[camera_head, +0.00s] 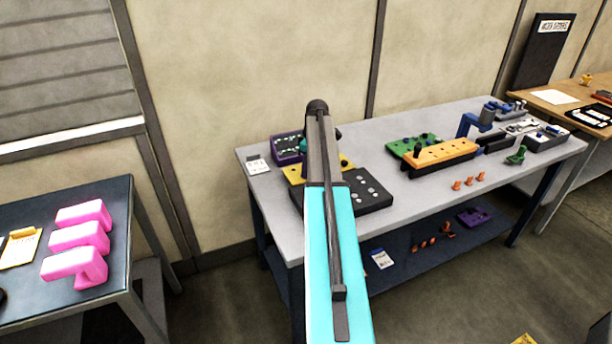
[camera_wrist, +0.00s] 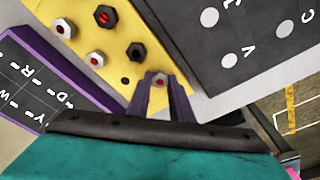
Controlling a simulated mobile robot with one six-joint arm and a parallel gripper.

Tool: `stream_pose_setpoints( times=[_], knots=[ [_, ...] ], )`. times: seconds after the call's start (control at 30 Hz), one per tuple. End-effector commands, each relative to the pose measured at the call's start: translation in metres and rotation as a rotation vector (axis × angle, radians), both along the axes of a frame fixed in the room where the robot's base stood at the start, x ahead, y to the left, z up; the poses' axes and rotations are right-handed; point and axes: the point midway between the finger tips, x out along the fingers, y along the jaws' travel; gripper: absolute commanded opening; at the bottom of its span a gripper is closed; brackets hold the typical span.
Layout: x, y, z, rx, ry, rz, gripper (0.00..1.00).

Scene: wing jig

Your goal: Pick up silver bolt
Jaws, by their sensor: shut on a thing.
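In the wrist view my gripper (camera_wrist: 161,92) is shut on a small silver bolt (camera_wrist: 160,80) with a red centre. The fingers hide most of it, and I cannot tell whether it still touches the yellow tray (camera_wrist: 119,83). Two other silver bolts with red marks, one at the upper left (camera_wrist: 63,28) and one mid-tray (camera_wrist: 97,58), sit on this tray. Two dark bolts, one with a red mark (camera_wrist: 103,16) and one nearer my fingers (camera_wrist: 136,51), are there too. In the head view my arm hides the fingertips and much of the yellow tray (camera_head: 293,173).
A dark tray with white discs (camera_wrist: 205,45) lies right of the yellow tray. A purple tray with a lettered dark panel (camera_wrist: 30,85) lies left. The grey table (camera_head: 400,215) also carries an orange block (camera_head: 440,153) and small orange parts (camera_head: 457,185). Pink blocks (camera_head: 80,240) lie on a left table.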

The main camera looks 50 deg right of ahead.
Motion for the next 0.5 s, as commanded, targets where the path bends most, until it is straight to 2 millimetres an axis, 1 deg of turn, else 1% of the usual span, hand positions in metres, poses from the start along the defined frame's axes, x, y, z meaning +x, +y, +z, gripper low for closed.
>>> stream_pose_setpoints(
  times=[0.27, 0.5],
  knots=[
    [0.000, 0.000, 0.001, 0.000, 0.000, 0.000, 0.00],
    [0.000, 0.000, 0.011, -0.001, -0.001, 0.000, 0.00]
  ],
)
